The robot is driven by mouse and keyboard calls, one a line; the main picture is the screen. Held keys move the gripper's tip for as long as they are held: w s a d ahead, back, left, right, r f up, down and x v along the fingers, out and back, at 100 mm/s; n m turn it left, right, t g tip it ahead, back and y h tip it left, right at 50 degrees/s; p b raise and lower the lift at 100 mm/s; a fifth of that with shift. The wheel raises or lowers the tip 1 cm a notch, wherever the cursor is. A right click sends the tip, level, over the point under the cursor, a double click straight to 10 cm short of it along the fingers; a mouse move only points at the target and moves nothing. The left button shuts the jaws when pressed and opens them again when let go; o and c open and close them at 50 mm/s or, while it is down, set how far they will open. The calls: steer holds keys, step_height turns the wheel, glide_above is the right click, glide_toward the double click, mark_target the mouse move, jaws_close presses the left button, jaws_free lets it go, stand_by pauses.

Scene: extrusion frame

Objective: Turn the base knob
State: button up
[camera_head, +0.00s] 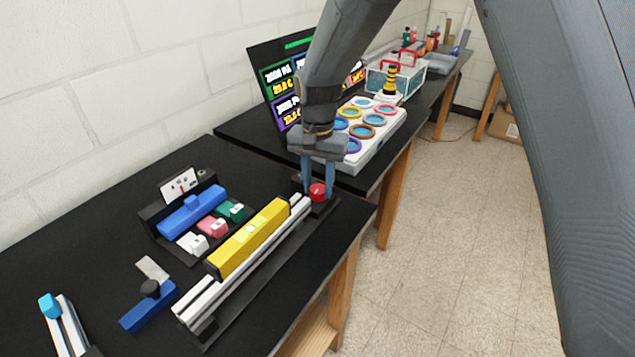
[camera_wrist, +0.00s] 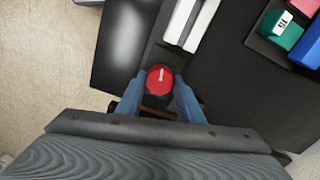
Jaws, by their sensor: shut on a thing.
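A red round knob (camera_head: 318,192) with a pale mark on top sits at the far end of the twin silver rails on the black table. In the wrist view the red knob (camera_wrist: 160,79) lies between my two blue-grey fingers. My gripper (camera_head: 318,190) reaches down from above and is shut on the knob, with one finger on each side. The gripper also shows in the wrist view (camera_wrist: 158,88). The knob's lower part and its mount are partly hidden by the fingers.
A yellow bar (camera_head: 250,238) lies along the silver rails (camera_head: 240,265) nearer the camera. A blue block (camera_head: 192,211) and small coloured blocks stand to the left. Behind are a white tray of coloured rings (camera_head: 392,138) and a screen (camera_head: 281,90). Floor is open at right.

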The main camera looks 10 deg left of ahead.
mark_target(319, 188)
steer(key=shift+w+r+m, duration=0.1)
steer(key=shift+m, duration=1.1)
steer(key=shift+p, duration=0.3)
steer(key=o, duration=1.1)
steer(key=shift+c, duration=0.2)
steer(key=shift+r+b, duration=1.25)
steer(key=shift+r, duration=2.6)
